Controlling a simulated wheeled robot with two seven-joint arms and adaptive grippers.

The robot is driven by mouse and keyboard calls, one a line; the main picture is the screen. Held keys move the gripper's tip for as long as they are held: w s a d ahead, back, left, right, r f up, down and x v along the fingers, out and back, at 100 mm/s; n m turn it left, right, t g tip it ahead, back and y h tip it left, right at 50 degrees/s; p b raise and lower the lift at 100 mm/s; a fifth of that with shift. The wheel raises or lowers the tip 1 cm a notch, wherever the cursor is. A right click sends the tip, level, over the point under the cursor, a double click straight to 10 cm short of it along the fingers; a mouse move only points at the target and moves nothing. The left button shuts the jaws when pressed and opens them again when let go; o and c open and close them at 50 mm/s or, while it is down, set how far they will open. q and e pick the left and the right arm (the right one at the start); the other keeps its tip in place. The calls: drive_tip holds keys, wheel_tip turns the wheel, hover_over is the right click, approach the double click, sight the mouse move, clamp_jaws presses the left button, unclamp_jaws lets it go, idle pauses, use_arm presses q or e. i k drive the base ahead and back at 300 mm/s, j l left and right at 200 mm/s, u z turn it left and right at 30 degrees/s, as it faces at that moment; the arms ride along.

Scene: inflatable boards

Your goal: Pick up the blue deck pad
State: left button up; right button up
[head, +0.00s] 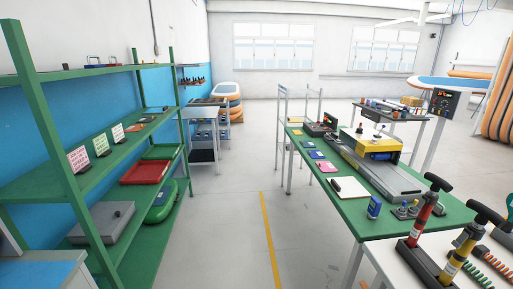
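A flat blue pad (316,154) lies on the left edge of the long green-topped table (356,208). It is in a row of small flat pads, between a darker small pad (308,144) behind it and a pink pad (327,167) in front of it. The blue pad looks small from here, and nothing covers it. Neither of my grippers shows in the head view.
A yellow machine (370,147) stands on the green table. Red and yellow hand pumps (424,216) stand on a white bench at the front right. A green shelf rack (150,180) lines the left wall. The floor (228,220) between rack and table is clear.

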sight(316, 154)
drive_tip(key=i, duration=1.55)
drive_tip(key=i+z, duration=0.3)
drive_tip(key=i+j+z, duration=0.2)
drive_tip(key=i+z, duration=0.15)
drive_tip(key=i, duration=0.15)
drive_tip(key=i+j+z, duration=0.15)
drive_tip(key=i+z, duration=0.15)
drive_tip(key=z, duration=0.15)
drive_tip(key=i+j+z, duration=0.25)
drive_tip(key=z, duration=0.15)
drive_tip(key=i+j+z, duration=0.65)
drive_tip(key=j+z, duration=0.2)
